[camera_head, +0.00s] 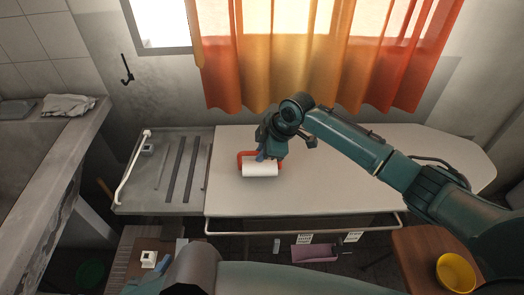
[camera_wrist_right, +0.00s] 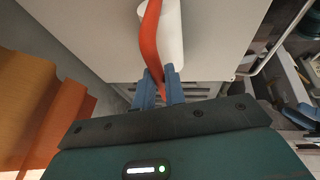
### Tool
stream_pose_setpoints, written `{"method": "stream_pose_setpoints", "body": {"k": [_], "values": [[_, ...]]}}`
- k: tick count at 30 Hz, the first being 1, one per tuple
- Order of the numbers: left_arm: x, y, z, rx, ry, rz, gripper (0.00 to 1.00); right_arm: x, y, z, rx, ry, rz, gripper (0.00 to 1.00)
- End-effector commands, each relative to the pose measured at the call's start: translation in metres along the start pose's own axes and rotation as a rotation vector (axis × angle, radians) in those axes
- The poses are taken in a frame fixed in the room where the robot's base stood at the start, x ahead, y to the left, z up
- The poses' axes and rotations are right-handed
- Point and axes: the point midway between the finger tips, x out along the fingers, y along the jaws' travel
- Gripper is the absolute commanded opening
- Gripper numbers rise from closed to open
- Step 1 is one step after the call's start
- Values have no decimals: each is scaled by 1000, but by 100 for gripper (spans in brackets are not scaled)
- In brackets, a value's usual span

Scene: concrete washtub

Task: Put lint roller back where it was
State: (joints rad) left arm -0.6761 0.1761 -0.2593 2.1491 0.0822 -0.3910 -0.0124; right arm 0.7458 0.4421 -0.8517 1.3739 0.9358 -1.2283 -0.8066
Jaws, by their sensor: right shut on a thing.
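The lint roller has a white roll (camera_head: 260,170) and a red-orange handle (camera_head: 244,157); it is at the left part of the white tabletop (camera_head: 330,190). My right gripper (camera_head: 264,156) is shut on the handle. In the right wrist view, the blue fingers of the right gripper (camera_wrist_right: 163,88) close around the orange handle (camera_wrist_right: 151,40), with the white roll (camera_wrist_right: 170,30) beside it. I cannot tell whether the roll touches the tabletop. One of my arm links crosses the bottom of the head view, but my left gripper does not show clearly there.
A grey ribbed draining surface (camera_head: 185,195) with a white rail adjoins the tabletop on the left. An orange curtain (camera_head: 310,50) hangs behind. A yellow bowl (camera_head: 455,273) stands on a brown stool at lower right. The tabletop's middle and right are clear beneath my right arm.

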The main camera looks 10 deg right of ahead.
Motion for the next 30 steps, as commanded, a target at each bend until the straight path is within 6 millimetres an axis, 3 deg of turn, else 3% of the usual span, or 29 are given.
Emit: {"method": "stream_pose_setpoints", "body": {"k": [10,11,18,26,30], "values": [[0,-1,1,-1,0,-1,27,3,0,0,-1,2,2,0],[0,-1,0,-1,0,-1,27,3,0,0,-1,2,2,14],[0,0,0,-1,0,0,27,2,0,0,-1,1,1,34],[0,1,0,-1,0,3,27,1,0,0,-1,2,2,34],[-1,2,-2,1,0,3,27,-13,2,-1,-3,2,4,34]]}}
